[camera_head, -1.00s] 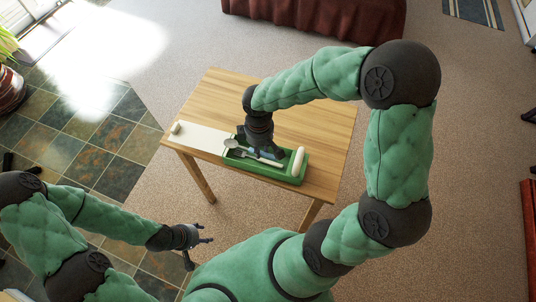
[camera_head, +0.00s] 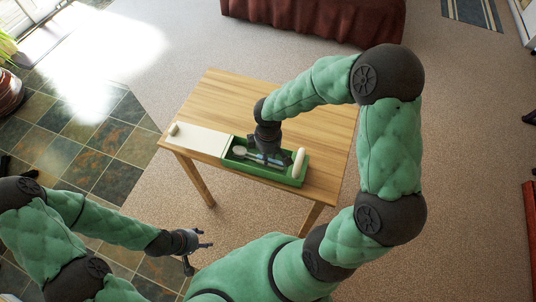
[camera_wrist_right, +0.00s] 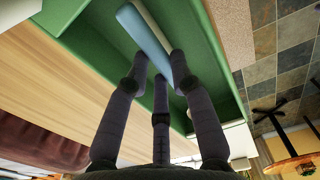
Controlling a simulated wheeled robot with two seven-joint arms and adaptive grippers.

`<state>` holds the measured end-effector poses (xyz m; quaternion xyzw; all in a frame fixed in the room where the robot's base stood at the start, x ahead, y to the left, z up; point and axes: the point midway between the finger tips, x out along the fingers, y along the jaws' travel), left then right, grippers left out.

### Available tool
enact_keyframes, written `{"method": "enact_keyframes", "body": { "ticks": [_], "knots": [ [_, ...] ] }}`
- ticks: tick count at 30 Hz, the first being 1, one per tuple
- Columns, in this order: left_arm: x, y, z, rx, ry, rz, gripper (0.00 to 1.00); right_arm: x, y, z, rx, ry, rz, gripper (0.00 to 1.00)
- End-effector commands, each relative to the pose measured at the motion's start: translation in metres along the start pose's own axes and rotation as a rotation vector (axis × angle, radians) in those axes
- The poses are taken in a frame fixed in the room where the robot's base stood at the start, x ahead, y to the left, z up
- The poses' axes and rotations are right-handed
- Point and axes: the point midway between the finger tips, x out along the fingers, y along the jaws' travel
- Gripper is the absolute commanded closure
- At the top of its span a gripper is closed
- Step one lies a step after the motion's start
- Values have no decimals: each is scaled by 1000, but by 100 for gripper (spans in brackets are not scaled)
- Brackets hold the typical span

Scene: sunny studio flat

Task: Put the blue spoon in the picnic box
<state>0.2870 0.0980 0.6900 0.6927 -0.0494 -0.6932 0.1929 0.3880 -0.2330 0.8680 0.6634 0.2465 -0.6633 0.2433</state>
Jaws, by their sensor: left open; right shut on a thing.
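The picnic box (camera_head: 301,180) is a long green tray on the wooden table, with a white flat part at its left; its green wall fills the top of the right wrist view (camera_wrist_right: 98,50). The blue spoon (camera_head: 239,150) lies low inside the box, its grey bowl toward the left and its light-blue handle (camera_wrist_right: 140,32) running between my right fingers. My right gripper (camera_head: 268,151) points down over the box, shut on that handle; its fingers also show in the right wrist view (camera_wrist_right: 160,72). My left gripper (camera_head: 205,240) is open and empty, below the table's front edge.
The white flat part (camera_head: 200,139) carries a small white piece (camera_head: 174,128) at its left end. A white rounded object (camera_head: 299,159) lies at the box's right end. The table (camera_head: 225,92) is bare behind the box. A dark red sofa (camera_head: 310,20) stands far back.

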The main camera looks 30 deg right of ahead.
Motion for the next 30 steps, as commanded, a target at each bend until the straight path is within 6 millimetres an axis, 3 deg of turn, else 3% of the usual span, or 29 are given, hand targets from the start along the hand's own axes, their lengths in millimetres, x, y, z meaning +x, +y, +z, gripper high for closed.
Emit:
{"method": "enact_keyframes", "body": {
  "ticks": [15, 16, 18, 30],
  "knots": [
    [9, -3, 0, 0, 0, 0, 48, 12, 0, 0, 0, -1, -1, 100],
    [9, -3, 0, 0, 0, 0, 48, 12, 0, 0, 0, -1, -1, 71],
    [8, -3, 0, 0, 0, 0, 48, 12, 0, 0, 0, -1, -1, 53],
    [6, -2, 0, 0, 0, 0, 48, 8, 0, 0, 0, 0, 0, 53]
  ]
}}
